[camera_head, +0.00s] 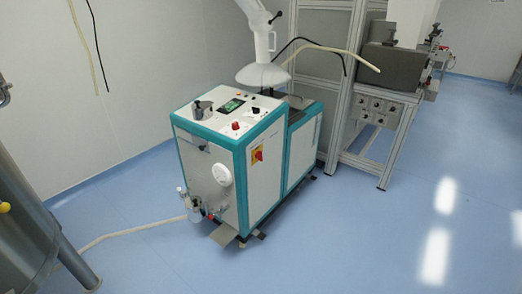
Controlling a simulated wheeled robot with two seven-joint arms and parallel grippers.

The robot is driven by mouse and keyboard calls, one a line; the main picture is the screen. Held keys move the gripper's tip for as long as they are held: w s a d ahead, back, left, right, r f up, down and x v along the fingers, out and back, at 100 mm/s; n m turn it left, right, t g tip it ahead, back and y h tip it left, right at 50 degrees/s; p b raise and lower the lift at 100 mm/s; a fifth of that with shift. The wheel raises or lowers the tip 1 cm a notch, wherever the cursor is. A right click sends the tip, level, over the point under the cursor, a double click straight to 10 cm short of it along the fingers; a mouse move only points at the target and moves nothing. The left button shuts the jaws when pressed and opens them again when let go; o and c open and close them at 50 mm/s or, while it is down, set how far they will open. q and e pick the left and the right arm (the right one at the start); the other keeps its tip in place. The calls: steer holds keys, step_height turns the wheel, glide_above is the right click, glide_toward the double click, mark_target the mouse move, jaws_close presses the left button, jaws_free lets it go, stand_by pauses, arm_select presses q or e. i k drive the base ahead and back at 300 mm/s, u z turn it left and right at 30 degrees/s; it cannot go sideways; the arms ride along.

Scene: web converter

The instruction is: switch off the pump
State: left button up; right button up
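A white and teal machine cabinet (219,172), which looks like the pump unit, stands on the blue floor in the middle of the view. Its top panel carries a small lit display (231,105), a red knob (236,126) and a black knob (255,110). A red and yellow rotary switch (257,155) sits on its right side face. Its handle position is too small to read. A round white gauge or cap (222,175) is on the front face. Neither of my grippers shows in the view.
A steel tank (30,235) stands at the left edge. A pale hose (135,231) runs along the floor from the tank side to the cabinet. A metal-framed machine (388,105) stands at the back right. The floor in front and right is clear.

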mark_target(256, 110)
steer(key=z, duration=0.65)
steer(key=i, duration=1.35)
steer(key=z, duration=0.05)
